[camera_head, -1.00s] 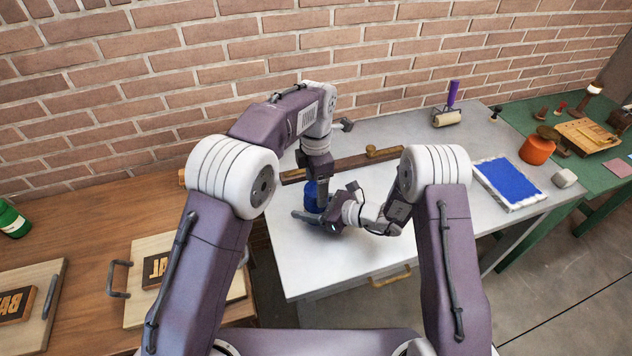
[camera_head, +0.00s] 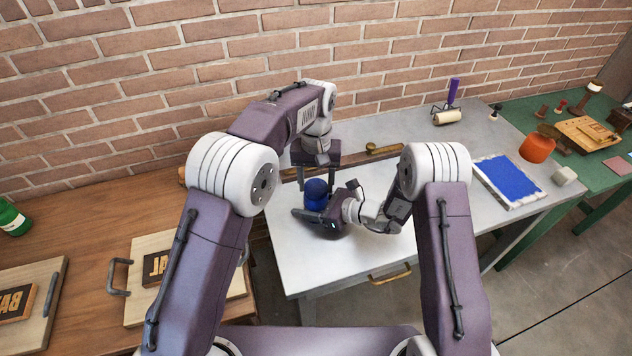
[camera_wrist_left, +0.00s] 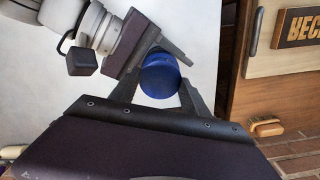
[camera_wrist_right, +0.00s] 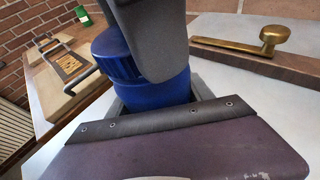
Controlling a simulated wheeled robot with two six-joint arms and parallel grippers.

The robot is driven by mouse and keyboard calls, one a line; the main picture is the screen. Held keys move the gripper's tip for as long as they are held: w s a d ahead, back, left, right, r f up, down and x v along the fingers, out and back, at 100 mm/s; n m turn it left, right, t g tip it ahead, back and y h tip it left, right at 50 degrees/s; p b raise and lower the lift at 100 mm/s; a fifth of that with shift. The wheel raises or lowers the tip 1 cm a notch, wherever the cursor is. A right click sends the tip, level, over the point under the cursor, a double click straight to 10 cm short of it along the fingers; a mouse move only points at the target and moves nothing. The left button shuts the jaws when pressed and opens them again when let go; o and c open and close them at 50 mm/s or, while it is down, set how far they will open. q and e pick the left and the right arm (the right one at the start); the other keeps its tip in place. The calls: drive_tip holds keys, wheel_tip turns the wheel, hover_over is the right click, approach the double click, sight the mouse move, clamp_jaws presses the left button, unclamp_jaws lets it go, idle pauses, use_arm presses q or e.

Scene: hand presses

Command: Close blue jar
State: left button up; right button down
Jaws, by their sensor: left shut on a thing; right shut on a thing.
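The blue jar (camera_head: 315,203) stands upright near the front left of the grey table, its blue lid (camera_head: 317,186) on top. The ribbed lid (camera_wrist_right: 113,52) and the jar body (camera_wrist_right: 155,92) show in the right wrist view, partly hidden by a dark finger. I cannot tell how tightly the lid sits. My left gripper (camera_head: 317,178) points down from above and is shut on the round lid, which also shows in the left wrist view (camera_wrist_left: 160,76). My right gripper (camera_head: 317,214) comes in low from the right and is shut on the jar body.
A wooden bar with a brass knob (camera_head: 371,148) lies behind the jar. A roller (camera_head: 449,107) and a blue-inked tray (camera_head: 507,181) are farther right. The brown table (camera_head: 85,220) with wooden boards stands left. The grey table's front middle is clear.

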use_arm(q)
drive_tip(key=m, duration=1)
drive_tip(key=shift+m, duration=0.3)
drive_tip(key=m, duration=1.1)
drive_tip(key=o, duration=1.6)
drive_tip(key=shift+r, duration=5.9)
